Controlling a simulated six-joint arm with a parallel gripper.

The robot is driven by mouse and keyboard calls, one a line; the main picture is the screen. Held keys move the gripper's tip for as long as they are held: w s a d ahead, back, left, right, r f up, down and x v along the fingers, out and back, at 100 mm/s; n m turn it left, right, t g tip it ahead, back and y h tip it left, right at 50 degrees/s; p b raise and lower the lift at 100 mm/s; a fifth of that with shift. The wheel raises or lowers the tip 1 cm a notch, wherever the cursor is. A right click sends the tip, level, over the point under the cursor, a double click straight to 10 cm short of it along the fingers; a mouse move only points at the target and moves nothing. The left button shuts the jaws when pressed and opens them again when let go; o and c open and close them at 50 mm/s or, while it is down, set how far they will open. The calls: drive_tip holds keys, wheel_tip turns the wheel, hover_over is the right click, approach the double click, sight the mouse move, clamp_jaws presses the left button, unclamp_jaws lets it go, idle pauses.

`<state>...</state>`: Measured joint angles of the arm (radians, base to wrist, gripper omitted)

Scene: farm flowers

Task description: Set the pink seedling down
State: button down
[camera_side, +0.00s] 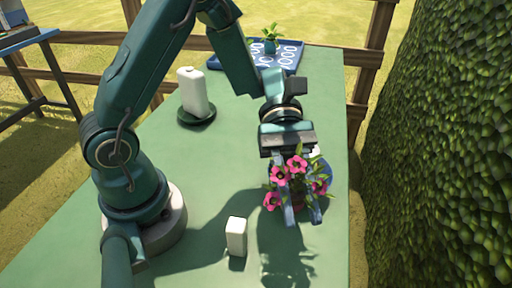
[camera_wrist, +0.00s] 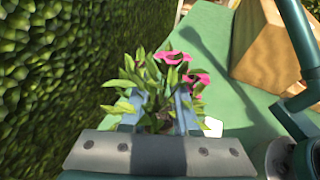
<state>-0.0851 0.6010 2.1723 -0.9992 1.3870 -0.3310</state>
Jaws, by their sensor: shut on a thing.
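The pink seedling (camera_side: 298,179) has several pink flowers and green leaves in a small reddish pot. My gripper (camera_side: 296,208) points down with its two blue-grey fingers on either side of the pot, shut on it. The seedling also shows in the wrist view (camera_wrist: 165,75), between the fingers of my gripper (camera_wrist: 158,112). Its leaves hide most of the pot there. A shadow lies on the green table below; I cannot tell whether the pot touches the surface. A round blue thing (camera_side: 325,176) shows partly behind the seedling.
A small white block (camera_side: 236,235) stands left of the seedling. A white bottle (camera_side: 195,92) stands on a dark green saucer (camera_side: 197,117). A blue tray (camera_side: 252,52) with white-ringed holes and a green plant (camera_side: 270,40) is at the far end. A hedge (camera_side: 440,150) borders the right.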

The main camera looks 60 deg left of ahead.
drive_tip(key=x, duration=0.3)
drive_tip(key=f+x, duration=0.1)
drive_tip(key=x, duration=0.2)
drive_tip(key=a+x, duration=0.1)
drive_tip(key=x, duration=0.2)
drive_tip(key=shift+s+d+f, duration=0.3)
drive_tip(key=shift+s+f, duration=0.1)
drive_tip(key=shift+f, duration=2.1)
drive_tip(key=c, duration=0.7)
unclamp_jaws()
drive_tip(key=shift+f, duration=0.1)
drive_tip(key=shift+o, duration=0.2)
drive_tip(key=shift+w+a, duration=0.1)
drive_tip(key=shift+r+v, duration=0.2)
drive_tip(key=shift+v, duration=3.45)
